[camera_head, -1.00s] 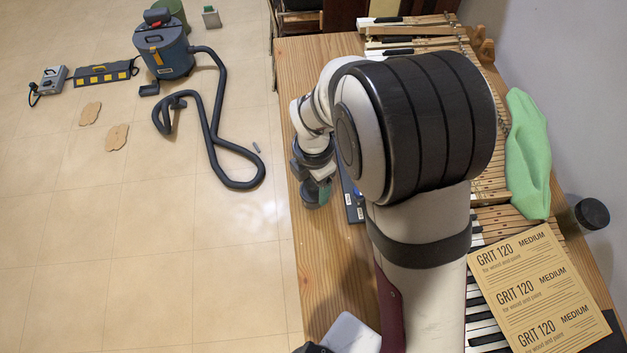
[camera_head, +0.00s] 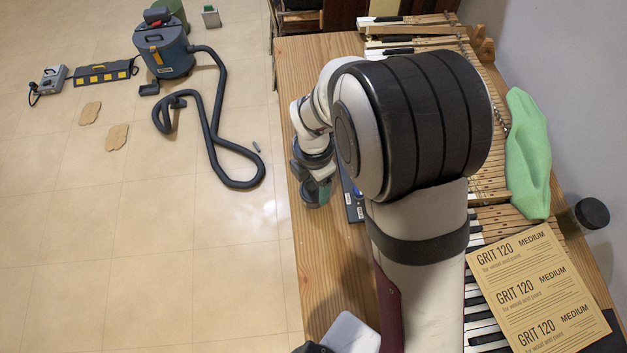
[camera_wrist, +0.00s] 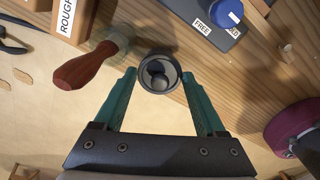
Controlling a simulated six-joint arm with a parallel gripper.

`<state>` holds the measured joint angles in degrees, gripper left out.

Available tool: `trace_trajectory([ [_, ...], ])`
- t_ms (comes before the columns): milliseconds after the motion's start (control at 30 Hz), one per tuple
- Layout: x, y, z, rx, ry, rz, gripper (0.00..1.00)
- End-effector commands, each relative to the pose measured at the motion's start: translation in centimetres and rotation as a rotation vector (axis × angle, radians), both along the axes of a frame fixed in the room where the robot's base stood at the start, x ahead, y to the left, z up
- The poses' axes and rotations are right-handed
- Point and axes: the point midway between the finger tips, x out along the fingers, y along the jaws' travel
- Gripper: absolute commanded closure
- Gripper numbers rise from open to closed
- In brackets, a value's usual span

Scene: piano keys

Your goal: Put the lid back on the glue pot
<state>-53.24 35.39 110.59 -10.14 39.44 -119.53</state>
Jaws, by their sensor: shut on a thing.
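My gripper (camera_wrist: 160,76) has its two teal fingers on either side of a round dark grey piece with a raised rim and a darker rounded middle; I take it for the lid (camera_wrist: 159,58). The fingers close on its sides, over the bench's left edge. In the head view my gripper (camera_head: 318,190) hangs beyond my arm, near that edge, and what it holds is too small to make out. I cannot pick out the glue pot with certainty; it may be hidden under the lid or behind my arm.
A dark-capped jar (camera_head: 591,214), a green cloth (camera_head: 527,150) and a sandpaper sheet (camera_head: 530,290) lie right of my arm.

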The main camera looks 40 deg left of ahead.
Motion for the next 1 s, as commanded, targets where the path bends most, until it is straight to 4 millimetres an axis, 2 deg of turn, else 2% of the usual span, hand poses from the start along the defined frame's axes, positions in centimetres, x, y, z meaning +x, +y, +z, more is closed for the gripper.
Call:
trace_trajectory([
  [267,0.0,0.0,0.0,0.000,0.000,0.000,0.79],
  [300,0.0,0.0,0.0,0.000,0.000,0.000,0.24],
  [433,0.0,0.0,0.0,0.000,0.000,0.000,0.00],
  [800,0.0,0.0,0.1,0.000,0.000,0.000,0.00],
  [1000,0.0,0.0,1.6,0.001,-0.001,-0.001,0.00],
])
